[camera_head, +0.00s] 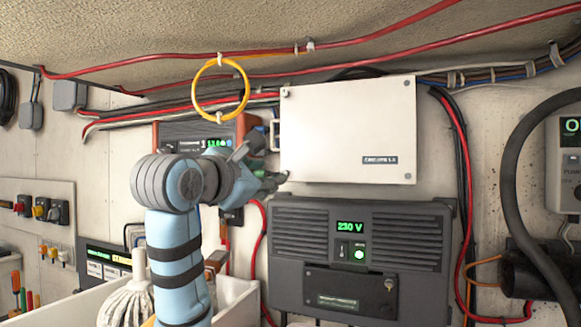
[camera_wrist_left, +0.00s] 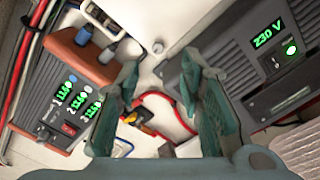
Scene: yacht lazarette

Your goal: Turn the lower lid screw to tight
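The white lid (camera_head: 347,130) is a flat rectangular panel on the wall with a small label near its lower right. A small round grey screw (camera_wrist_left: 157,46) shows near the lid's corner in the wrist view, beyond and between my fingertips. My left gripper (camera_head: 272,182) is at the lid's lower left corner in the head view and covers that corner in part. In the wrist view its two green fingers (camera_wrist_left: 160,82) stand wide apart with nothing between them. Another screw (camera_head: 407,176) shows at the lid's lower right corner. The screw's slot direction is too small to tell. My right gripper is out of view.
A dark 230 V unit (camera_head: 362,258) sits just below the lid. An orange-ended device with green digits (camera_head: 190,134) is left of it. A yellow ring (camera_head: 220,90) hangs above my left arm. Red cables (camera_wrist_left: 165,103) run below the lid's corner.

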